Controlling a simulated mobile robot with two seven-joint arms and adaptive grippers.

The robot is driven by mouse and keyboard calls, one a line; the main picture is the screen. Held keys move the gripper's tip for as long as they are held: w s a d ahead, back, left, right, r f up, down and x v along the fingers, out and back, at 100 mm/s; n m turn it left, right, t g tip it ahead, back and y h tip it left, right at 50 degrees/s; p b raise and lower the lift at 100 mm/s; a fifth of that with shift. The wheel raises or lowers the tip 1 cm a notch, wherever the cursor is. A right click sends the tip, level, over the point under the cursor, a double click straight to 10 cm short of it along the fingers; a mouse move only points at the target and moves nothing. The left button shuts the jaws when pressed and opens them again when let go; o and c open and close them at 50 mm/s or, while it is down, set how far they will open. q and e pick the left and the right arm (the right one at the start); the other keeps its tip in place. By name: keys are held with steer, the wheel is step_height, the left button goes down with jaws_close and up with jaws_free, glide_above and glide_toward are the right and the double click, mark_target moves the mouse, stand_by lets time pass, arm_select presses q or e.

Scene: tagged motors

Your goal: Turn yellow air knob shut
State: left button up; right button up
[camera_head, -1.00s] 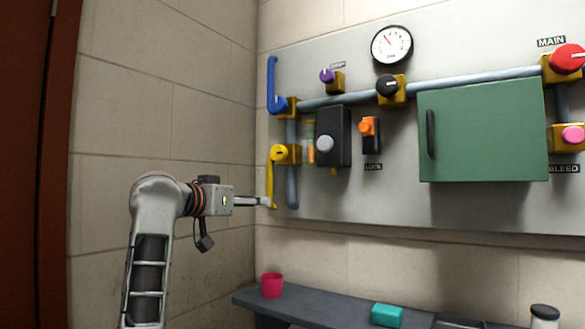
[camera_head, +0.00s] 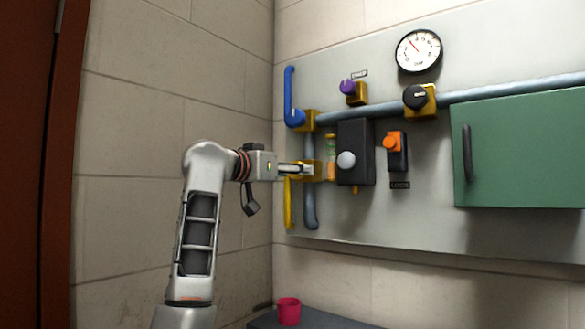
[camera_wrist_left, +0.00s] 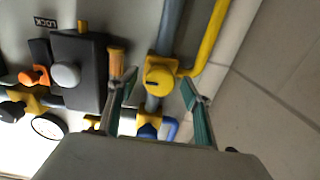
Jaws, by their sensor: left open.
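The yellow knob (camera_wrist_left: 160,76) is a round cap with a dark slot and a long bent lever. In the head view its lever (camera_head: 288,206) hangs straight down beside the vertical grey pipe. My left gripper (camera_head: 300,170) is level with the knob, in front of it, and hides most of its cap. In the wrist view the left gripper (camera_wrist_left: 158,84) is open and empty, one finger on each side of the knob; I cannot tell whether they touch it. My right gripper is not in view.
A blue lever (camera_head: 291,98) sits above the yellow one. A black box (camera_head: 355,140) with a grey button is just right, then an orange knob (camera_head: 393,141) and a green cabinet door (camera_head: 525,150). A pink cup (camera_head: 289,311) stands on the shelf below. The wall left is bare.

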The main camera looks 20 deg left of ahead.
arm_select(q)
steer(key=shift+w, duration=0.2)
steer(key=c, duration=1.1)
steer(key=shift+n, duration=0.4)
steer(key=n, duration=1.6)
steer(key=shift+d+n, duration=0.15)
steer(key=shift+n, duration=0.25)
steer(key=shift+r+n, duration=0.1)
steer(key=shift+n, duration=0.2)
steer(key=o, duration=1.1)
